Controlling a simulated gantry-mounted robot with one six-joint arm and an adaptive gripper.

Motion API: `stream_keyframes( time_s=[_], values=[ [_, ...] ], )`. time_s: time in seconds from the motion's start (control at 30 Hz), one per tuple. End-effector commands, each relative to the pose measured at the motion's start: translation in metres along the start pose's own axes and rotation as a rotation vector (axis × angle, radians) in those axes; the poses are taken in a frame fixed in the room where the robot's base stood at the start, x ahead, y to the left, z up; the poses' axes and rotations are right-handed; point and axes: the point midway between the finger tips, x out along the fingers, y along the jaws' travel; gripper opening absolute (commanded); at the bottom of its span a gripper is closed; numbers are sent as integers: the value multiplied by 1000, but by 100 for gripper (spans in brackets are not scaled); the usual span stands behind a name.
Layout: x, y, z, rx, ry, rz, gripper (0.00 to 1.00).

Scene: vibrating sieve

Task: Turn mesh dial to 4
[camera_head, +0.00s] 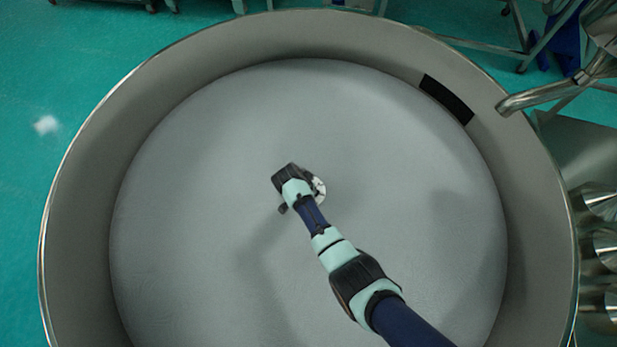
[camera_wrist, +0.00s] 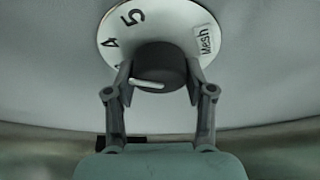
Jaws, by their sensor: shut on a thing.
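The mesh dial (camera_wrist: 155,72) shows in the wrist view as a dark round knob with a pale pointer line on its face. It sits over a white round plate (camera_wrist: 168,26) marked 5, 4 and "Mesh"; the plate's lower part is hidden. The pale line lies nearly level in the picture, slightly tilted. My gripper (camera_wrist: 159,80) is shut on the knob, with one finger on each side. In the head view my gripper (camera_head: 291,180) is near the middle of the large sieve pan, and a bit of the white plate (camera_head: 319,188) shows beside it; the knob is hidden there.
The round grey sieve pan (camera_head: 180,230) has a raised metal wall all around. A black patch (camera_head: 447,99) is on its upper right wall. A metal pipe (camera_head: 540,95) stands outside at the right. The pan floor around my arm is clear.

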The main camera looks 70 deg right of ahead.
Motion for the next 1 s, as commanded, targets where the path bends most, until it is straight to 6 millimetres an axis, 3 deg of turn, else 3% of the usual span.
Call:
stream_keyframes(
  time_s=[0.47, 0.5, 0.6, 1.0],
  values=[
    [1, 0, 1, 12, -2, 6, 19],
    [1, 0, 1, 12, -2, 6, 59],
    [1, 0, 1, 12, -2, 5, 75],
    [-6, 0, 0, 11, 0, 4, 78]
  ],
)
